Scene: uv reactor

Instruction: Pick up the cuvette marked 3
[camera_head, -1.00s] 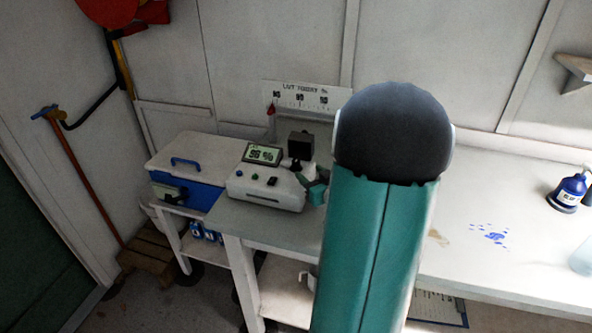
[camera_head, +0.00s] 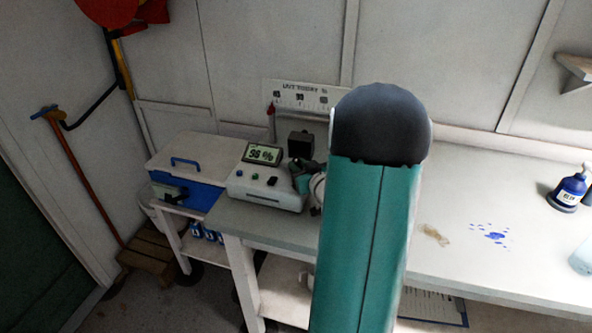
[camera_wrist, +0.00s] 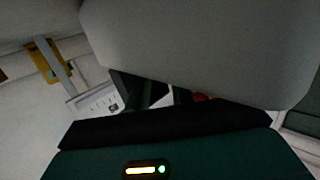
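I cannot make out the cuvette marked 3 in either view. In the head view my teal arm with its dark rounded joint covers the middle of the bench. A small teal and white part of my arm shows beside the white meter (camera_head: 262,190), close to a dark box (camera_head: 300,144). My gripper's fingertips cannot be told apart there. In the wrist view a large pale grey shape and a black band fill most of the picture. Dark parts and a small red patch show in the gap between them, too dim to tell whether anything is held.
A blue and white cooler (camera_head: 187,172) stands left of the meter. A scale sign (camera_head: 299,96) is on the wall behind. Right of my arm the bench (camera_head: 465,262) is mostly bare, with a brown stain, blue drops and a blue bottle (camera_head: 571,189).

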